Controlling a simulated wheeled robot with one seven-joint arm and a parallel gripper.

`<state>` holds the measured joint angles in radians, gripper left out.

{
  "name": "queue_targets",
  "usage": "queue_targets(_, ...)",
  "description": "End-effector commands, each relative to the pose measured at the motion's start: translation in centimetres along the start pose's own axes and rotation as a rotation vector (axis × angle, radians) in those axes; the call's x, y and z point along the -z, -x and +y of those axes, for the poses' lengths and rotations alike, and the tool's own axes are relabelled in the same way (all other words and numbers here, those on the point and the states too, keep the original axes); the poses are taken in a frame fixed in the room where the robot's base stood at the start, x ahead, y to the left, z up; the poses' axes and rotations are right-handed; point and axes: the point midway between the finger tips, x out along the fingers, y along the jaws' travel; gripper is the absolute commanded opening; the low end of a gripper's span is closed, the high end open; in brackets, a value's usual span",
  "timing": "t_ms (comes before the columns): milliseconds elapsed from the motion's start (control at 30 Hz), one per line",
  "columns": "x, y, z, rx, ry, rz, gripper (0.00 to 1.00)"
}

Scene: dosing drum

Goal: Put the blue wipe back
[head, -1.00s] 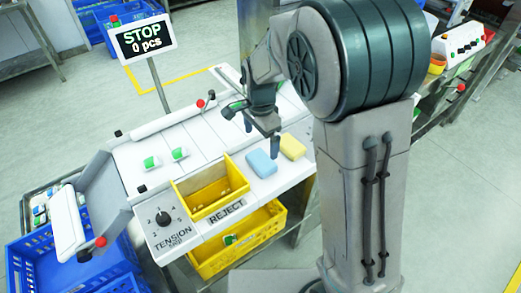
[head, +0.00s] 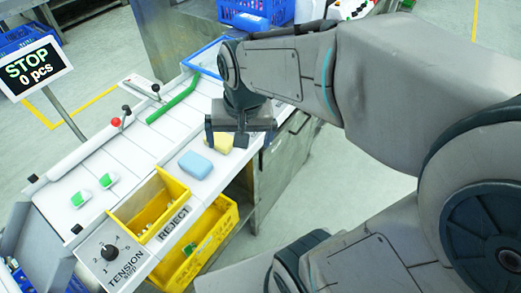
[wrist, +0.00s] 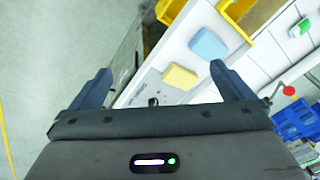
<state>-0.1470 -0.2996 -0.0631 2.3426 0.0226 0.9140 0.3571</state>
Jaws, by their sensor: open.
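The blue wipe (head: 196,165) is a light blue, block-like pad lying on the white worktop, right of the yellow reject tray. It also shows in the wrist view (wrist: 208,44), beyond my right-hand finger. A yellow wipe (head: 219,142) lies just beside it, partly behind my gripper in the head view; in the wrist view (wrist: 180,76) it appears between the fingers. My gripper (head: 239,140) is open and empty, pointing down at the right end of the worktop, nearer the yellow wipe than the blue. Its height above the worktop is hard to tell.
The open yellow tray (head: 120,214) marked REJECT stands left of the wipes, with a yellow crate (head: 213,243) below. Two green-and-white pieces (head: 81,198) lie on the worktop. A red-knobbed lever (head: 116,122), a green bar (head: 172,106) and a STOP display (head: 33,68) stand along the far side.

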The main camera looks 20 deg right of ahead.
Motion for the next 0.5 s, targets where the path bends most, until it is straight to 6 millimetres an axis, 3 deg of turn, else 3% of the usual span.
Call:
queue_targets(200, -3.8, 1.0, 3.4, -0.023, 0.219, 0.073, 1.00)
queue_targets(500, -5.0, 1.0, 4.3, -0.040, 0.299, 0.090, 1.00)
